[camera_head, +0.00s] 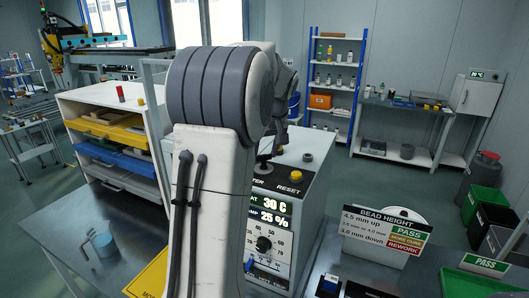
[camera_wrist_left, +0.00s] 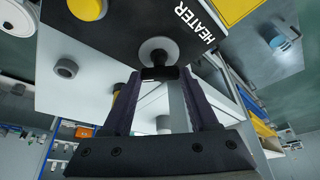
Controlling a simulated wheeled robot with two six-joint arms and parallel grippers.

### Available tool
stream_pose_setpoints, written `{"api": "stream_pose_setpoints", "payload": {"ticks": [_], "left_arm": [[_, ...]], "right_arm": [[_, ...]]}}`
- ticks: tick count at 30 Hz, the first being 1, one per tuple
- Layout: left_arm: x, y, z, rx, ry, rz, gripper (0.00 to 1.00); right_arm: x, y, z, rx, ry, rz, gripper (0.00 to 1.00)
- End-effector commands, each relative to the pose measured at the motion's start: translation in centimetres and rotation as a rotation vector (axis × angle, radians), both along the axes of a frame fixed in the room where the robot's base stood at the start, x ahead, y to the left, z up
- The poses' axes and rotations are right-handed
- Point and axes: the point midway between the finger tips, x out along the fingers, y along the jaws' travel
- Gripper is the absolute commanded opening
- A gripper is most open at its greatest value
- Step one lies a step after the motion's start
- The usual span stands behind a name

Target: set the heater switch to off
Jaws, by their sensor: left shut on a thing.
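The heater switch (camera_wrist_left: 158,50) has a pale round base and a dark lever, beside the word HEATER on the panel's black label strip. My left gripper (camera_wrist_left: 160,78) is shut on its lever, with one dark finger on each side. In the head view, the switch (camera_head: 263,167) shows on top of the panel box (camera_head: 305,180), partly behind my left arm. My left gripper (camera_head: 281,140) is mostly hidden there by my own arm. The lever's set position cannot be told. My right gripper is not in view.
A yellow button (camera_head: 307,157) and a RESET label share the panel top. The panel front has a lit display (camera_head: 270,210) and a dial (camera_head: 263,244). A drawer rack (camera_head: 110,98) stands to the left. A bead height sign (camera_head: 385,228) stands to the right.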

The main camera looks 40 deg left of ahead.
Motion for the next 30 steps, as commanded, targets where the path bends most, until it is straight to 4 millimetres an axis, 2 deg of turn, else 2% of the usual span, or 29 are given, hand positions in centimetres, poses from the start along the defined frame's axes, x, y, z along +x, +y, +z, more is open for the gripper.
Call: {"api": "stream_pose_setpoints", "payload": {"ticks": [18,30], "left_arm": [[0.7,-0.2,0.1,-0.002,-0.002,0.555,0.04],[0.8,-0.2,0.1,-0.003,-0.005,0.749,0.04]], "right_arm": [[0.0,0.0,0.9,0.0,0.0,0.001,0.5],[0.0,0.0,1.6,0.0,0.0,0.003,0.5]]}}
